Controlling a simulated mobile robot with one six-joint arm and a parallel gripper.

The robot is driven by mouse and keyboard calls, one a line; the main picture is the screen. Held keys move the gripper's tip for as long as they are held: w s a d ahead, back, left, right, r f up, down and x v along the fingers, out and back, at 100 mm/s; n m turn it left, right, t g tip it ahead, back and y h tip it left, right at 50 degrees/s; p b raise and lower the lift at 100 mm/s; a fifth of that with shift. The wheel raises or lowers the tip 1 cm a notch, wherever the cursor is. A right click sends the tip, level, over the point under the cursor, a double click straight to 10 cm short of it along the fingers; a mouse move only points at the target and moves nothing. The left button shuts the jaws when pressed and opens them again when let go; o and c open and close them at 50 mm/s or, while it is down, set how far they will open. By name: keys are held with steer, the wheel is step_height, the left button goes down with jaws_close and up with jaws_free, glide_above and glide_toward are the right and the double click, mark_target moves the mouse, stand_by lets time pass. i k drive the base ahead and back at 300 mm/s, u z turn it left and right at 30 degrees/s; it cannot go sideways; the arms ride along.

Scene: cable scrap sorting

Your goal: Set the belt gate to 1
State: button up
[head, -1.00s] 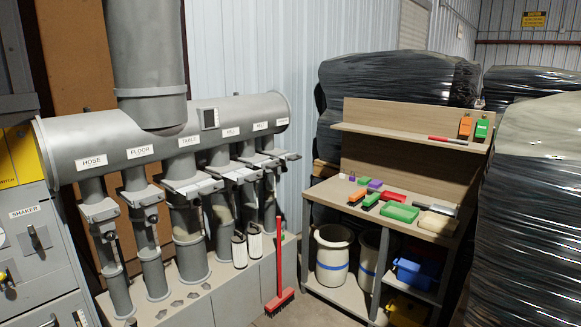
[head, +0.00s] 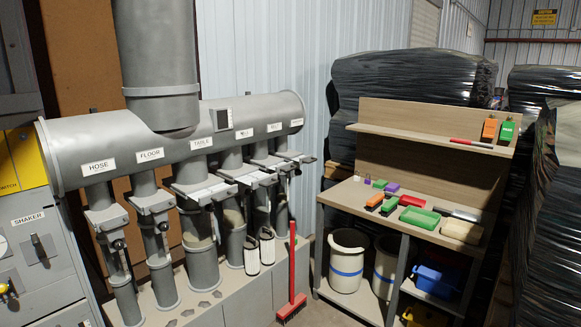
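A grey duct manifold (head: 75,155) runs along the wall with a row of labelled branch pipes. The labels HOSE (head: 98,167), FLOOR (head: 150,155) and TABLE (head: 201,143) can be read. The smaller labels farther right, the last one (head: 297,122) at the far end, are too small to read surely, so I cannot tell which branch is the belt. Each branch has a slide gate; the far-end gate (head: 297,157) sticks out to the right. Pale strips show on several gates, but their marks are not legible. My gripper is not in view.
A grey cabinet marked SHAKER (head: 28,217) stands at the left. A red broom (head: 292,270) leans in front of the low grey plinth. Black-wrapped bales stand behind and at right.

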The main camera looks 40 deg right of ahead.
mark_target(282, 166)
steer(key=z, duration=0.25)
steer(key=i, duration=1.35)
steer(key=u, duration=0.2)
